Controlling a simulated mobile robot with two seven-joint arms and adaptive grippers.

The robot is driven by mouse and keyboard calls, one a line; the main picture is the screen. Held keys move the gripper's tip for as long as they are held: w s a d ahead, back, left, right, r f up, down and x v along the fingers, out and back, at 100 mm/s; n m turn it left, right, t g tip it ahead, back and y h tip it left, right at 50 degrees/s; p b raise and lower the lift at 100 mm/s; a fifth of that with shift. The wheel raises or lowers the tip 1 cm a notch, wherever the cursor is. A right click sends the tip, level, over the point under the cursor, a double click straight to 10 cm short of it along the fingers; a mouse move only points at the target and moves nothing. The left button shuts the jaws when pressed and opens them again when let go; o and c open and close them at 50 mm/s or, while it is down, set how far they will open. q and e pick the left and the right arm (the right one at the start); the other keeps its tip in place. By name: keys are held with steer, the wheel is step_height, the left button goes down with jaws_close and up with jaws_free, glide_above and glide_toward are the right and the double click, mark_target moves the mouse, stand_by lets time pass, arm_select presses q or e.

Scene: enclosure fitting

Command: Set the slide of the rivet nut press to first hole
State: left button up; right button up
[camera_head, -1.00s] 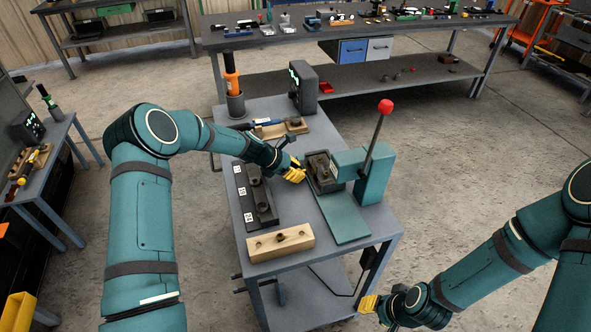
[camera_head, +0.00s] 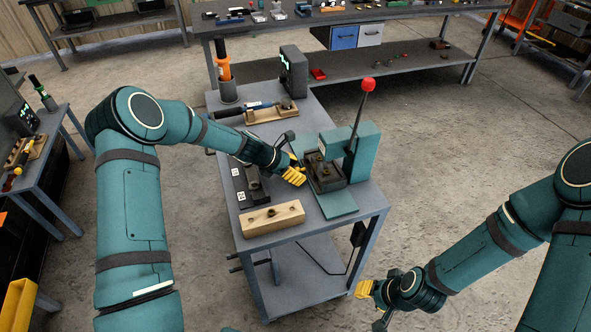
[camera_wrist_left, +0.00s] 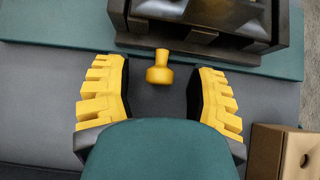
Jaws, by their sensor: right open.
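The teal press (camera_head: 366,160), with a red-balled lever (camera_head: 368,85), stands at the right side of the cart. Its dark slide (camera_head: 328,180) sits on a teal base plate (camera_head: 336,205); bare plate shows in front of it. In the left wrist view the slide (camera_wrist_left: 205,38) is at the top, with a yellow knob (camera_wrist_left: 160,75) pointing towards me. My left gripper (camera_head: 294,176) is beside the slide. Its fingers stand apart either side of the knob, with visible gaps. The holes are not clearly visible. My right gripper (camera_head: 366,289) is open and empty, off the cart's front right.
A wooden block (camera_head: 272,219) with holes lies at the cart's front, near my left gripper. A dark numbered rack (camera_head: 243,192) is partly hidden behind my left arm. A screen box (camera_head: 293,70) and an orange-handled tool (camera_head: 223,68) stand at the back.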

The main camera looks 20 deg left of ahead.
arm_select(q)
steer(key=v, duration=1.2)
stand_by(0.4)
